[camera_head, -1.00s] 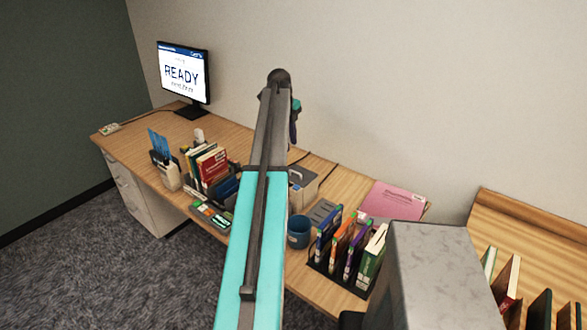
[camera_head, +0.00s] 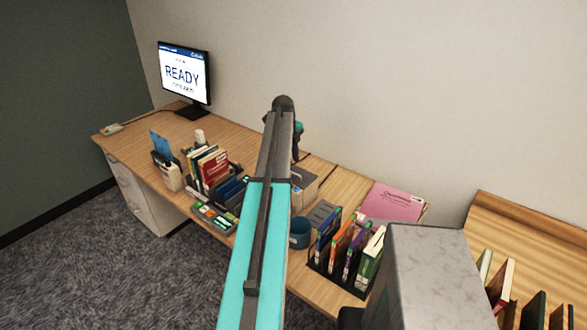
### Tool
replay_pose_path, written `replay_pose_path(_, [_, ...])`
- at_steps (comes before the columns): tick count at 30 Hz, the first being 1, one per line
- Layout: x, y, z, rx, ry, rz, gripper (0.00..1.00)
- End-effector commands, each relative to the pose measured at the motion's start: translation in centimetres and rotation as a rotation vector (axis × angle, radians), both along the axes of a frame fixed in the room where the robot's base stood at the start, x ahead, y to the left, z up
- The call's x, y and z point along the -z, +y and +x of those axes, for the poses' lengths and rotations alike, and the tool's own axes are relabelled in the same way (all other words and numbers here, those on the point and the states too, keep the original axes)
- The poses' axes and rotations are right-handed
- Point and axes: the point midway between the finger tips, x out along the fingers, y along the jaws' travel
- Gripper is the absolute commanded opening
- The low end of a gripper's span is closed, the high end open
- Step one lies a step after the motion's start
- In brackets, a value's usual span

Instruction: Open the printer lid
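A small grey box-like device (camera_head: 306,186), which looks like the printer, stands on the wooden desk (camera_head: 146,140) near the wall. My arm crosses in front of it and hides its left part. I cannot make out the state of its lid. My teal and dark grey arm reaches up the middle of the picture. Its far joint bends down behind the upper link. My gripper is hidden behind my arm, so its place relative to the printer does not show.
A monitor (camera_head: 185,73) reading READY stands at the back left. Book racks (camera_head: 206,165), a blue mug (camera_head: 300,232), a folder rack (camera_head: 347,250) and a pink folder (camera_head: 393,203) crowd the desk. A wooden shelf with books (camera_head: 530,228) is at the right.

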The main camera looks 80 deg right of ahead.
Motion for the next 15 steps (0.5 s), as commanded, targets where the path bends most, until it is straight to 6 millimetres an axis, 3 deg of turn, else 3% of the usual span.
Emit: replay_pose_path(15, [5.0,-0.9,-0.5,0.001,0.0,0.0,0.26])
